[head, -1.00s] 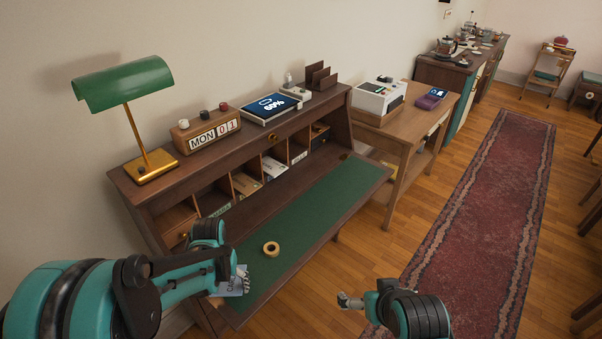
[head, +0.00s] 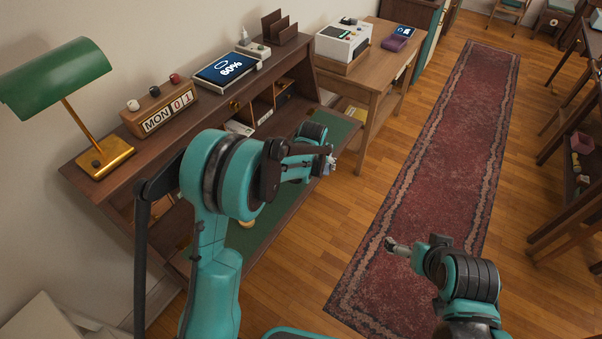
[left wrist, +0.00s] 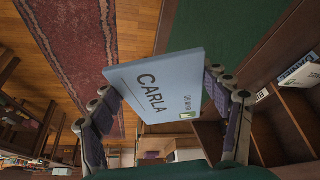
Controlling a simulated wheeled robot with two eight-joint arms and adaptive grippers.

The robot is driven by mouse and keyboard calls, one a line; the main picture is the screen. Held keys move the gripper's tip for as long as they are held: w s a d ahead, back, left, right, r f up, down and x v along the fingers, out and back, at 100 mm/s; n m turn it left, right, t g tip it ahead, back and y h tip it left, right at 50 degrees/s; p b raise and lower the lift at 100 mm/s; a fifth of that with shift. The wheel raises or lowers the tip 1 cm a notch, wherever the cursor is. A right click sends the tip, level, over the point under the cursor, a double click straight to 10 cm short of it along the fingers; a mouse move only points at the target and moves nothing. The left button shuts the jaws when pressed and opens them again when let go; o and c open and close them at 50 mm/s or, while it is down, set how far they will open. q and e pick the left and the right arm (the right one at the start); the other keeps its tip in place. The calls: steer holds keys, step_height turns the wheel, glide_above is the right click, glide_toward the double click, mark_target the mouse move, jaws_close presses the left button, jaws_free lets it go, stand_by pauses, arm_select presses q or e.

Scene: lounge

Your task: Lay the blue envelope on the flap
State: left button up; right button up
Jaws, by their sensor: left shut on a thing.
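The blue envelope (left wrist: 158,88) is pale blue, bears the name CARLA, and is held between the fingers of my left gripper (left wrist: 165,105). In the head view my left gripper (head: 328,163) is over the right part of the desk, near the flap's front edge. Only a small bit of the envelope shows there. The flap (head: 268,228) is the desk's lowered front with a green inlay, partly hidden by my left arm. The wrist view shows the green inlay (left wrist: 225,35) beyond the envelope, apparently apart from it. My right gripper (head: 396,247) is over the rug; its jaw state is unclear.
A tape roll (head: 247,223) lies on the flap, mostly hidden by my arm. Pigeonholes (head: 262,107) behind the flap hold other envelopes. A lamp (head: 100,150), a calendar block (head: 165,108) and a tablet (head: 226,68) stand on top. A side table (head: 385,65) stands right.

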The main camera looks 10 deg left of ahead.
arm_select(q)
steer(key=shift+w+f, duration=0.15)
steer(key=shift+w, duration=0.15)
steer(key=w+a+f+b, duration=0.1)
steer(key=a+f, duration=0.1)
steer(key=a, duration=0.1)
steer(key=w+a+f+b, duration=0.1)
steer(key=a+f, duration=0.1)
steer(key=a, duration=0.2)
steer(key=w+a+f+b, duration=0.1)
steer(key=a+f, duration=0.1)
steer(key=a, duration=0.1)
steer(key=shift+a+f, duration=0.35)
steer(key=shift+f, duration=0.05)
steer(key=shift+f+b, duration=1.05)
steer(key=shift+f, duration=0.9)
steer(key=shift+f+b, duration=0.4)
steer(key=shift+s+d+f, duration=0.1)
steer(key=shift+s, duration=0.05)
